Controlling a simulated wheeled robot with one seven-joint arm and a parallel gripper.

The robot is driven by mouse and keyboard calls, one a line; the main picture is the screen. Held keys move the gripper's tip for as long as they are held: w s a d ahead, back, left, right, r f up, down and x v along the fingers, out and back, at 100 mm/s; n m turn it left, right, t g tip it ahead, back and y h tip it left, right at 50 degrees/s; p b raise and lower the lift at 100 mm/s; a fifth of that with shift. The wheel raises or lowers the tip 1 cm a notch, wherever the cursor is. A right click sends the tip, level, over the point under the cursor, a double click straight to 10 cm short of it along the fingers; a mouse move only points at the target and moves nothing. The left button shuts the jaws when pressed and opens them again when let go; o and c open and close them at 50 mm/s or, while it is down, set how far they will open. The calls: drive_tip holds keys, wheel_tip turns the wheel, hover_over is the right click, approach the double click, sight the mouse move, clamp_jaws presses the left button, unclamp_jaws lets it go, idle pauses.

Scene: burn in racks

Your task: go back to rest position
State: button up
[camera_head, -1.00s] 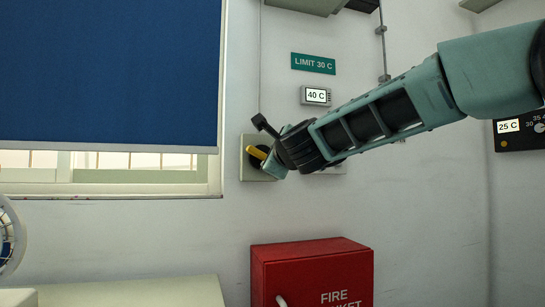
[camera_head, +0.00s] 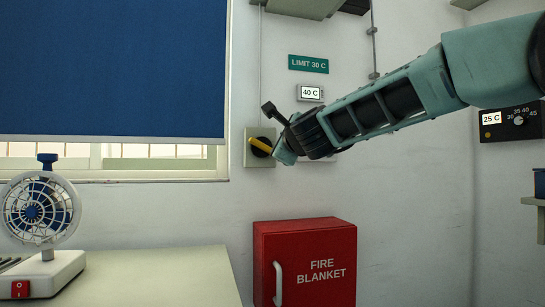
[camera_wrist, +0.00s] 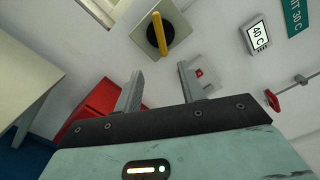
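My gripper (camera_wrist: 160,92) shows in the wrist view with its two grey fingers apart and nothing between them. In the head view my arm reaches in from the right, and its end is in front of the wall near a rotary switch (camera_head: 253,157) with a yellow handle. The fingers are mostly hidden there. In the wrist view the switch (camera_wrist: 148,45) lies beyond the fingertips, apart from them, its yellow handle lengthwise on a black round base.
A display reading 40 C (camera_head: 310,93) hangs under a LIMIT 30 C sign (camera_head: 308,64). A red fire blanket box (camera_head: 305,262) is below. A white fan (camera_head: 42,215) stands on the left table (camera_head: 160,275). A 25 C control panel (camera_head: 511,121) and shelf (camera_head: 535,201) are at right.

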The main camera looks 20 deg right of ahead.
drive_tip(key=s+a+f+n+g+y, duration=0.2)
drive_tip(key=s+a+f+n, duration=0.3)
drive_tip(key=f, duration=0.3)
drive_tip(key=s+a+f+n+g+y, duration=0.2)
drive_tip(key=s+a+f+n+g, duration=0.2)
drive_tip(key=s+f+n, duration=0.3)
drive_tip(key=s+a+f+n+g+y, duration=0.1)
drive_tip(key=s+a+f+n+g, duration=0.2)
drive_tip(key=f, duration=0.6)
drive_tip(key=shift+s+a+n+g+y, duration=0.4)
drive_tip(key=shift+s+a+n, duration=1)
drive_tip(key=shift+s+a, duration=0.4)
drive_tip(key=s+d+f+n+g+h, duration=0.35)
drive_tip(key=s+f+n, duration=0.4)
drive_tip(key=s, duration=0.45)
drive_tip(key=s+d+f+n+g+h, duration=0.2)
drive_tip(key=s+d+f+n+g, duration=0.35)
drive_tip(key=s+f, duration=0.55)
wheel_tip(320, 180, up, 33)
drive_tip(key=s+p, duration=0.2)
drive_tip(key=p, duration=2.9)
drive_tip(key=shift+s+t, duration=0.15)
drive_tip(key=shift+t, duration=0.25)
drive_tip(key=shift+f, duration=0.15)
